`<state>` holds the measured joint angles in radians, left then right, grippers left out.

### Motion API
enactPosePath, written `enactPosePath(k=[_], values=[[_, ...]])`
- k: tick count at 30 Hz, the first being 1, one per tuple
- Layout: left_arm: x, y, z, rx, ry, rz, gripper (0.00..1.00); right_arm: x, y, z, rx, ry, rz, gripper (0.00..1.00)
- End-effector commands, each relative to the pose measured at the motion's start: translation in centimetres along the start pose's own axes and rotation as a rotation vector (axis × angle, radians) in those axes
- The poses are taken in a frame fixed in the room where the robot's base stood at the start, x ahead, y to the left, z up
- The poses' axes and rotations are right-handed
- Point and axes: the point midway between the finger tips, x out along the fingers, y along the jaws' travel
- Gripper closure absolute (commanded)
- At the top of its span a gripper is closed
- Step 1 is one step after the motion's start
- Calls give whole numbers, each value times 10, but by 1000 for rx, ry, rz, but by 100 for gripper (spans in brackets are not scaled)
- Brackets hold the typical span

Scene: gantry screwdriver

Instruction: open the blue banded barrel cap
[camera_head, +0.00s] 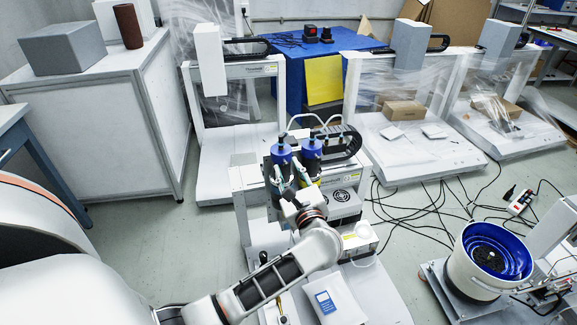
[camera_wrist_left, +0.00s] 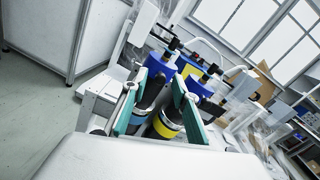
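Two dark barrels with blue caps stand side by side on the near gantry machine. In the wrist view, the left barrel (camera_wrist_left: 141,114) has a blue band and the right barrel (camera_wrist_left: 165,126) has a yellow band. The blue-banded barrel's cap (camera_head: 281,153) is on top; it also shows in the wrist view (camera_wrist_left: 160,64). The other cap (camera_head: 311,148) sits to its right. My left gripper (camera_head: 291,186) is on the near side of the barrels, open. Its teal fingers (camera_wrist_left: 154,84) are spread apart with the barrels seen between them; contact cannot be told. My right gripper is out of view.
A black cable chain (camera_head: 338,146) curves beside the right cap. A white box with a fan (camera_head: 343,204) is right of my wrist. A white bowl feeder (camera_head: 462,270) with a blue inside stands at lower right. Cables (camera_head: 435,205) lie on the floor.

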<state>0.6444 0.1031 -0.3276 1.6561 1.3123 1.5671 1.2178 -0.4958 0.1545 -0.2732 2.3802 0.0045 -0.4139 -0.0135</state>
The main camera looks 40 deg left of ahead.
Motion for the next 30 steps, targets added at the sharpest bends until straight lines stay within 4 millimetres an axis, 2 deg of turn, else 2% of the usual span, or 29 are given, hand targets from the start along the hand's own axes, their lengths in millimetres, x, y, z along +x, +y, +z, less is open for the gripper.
enactPosePath(k=[6,15,18,19,30], values=[[19,1,-1,2,-1,1,71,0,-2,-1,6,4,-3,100],[21,0,0,1,0,0,71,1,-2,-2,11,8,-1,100],[21,0,0,2,0,0,97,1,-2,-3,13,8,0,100],[21,1,0,2,0,1,100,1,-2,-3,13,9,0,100],[22,0,2,0,5,4,100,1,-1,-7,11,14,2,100]])
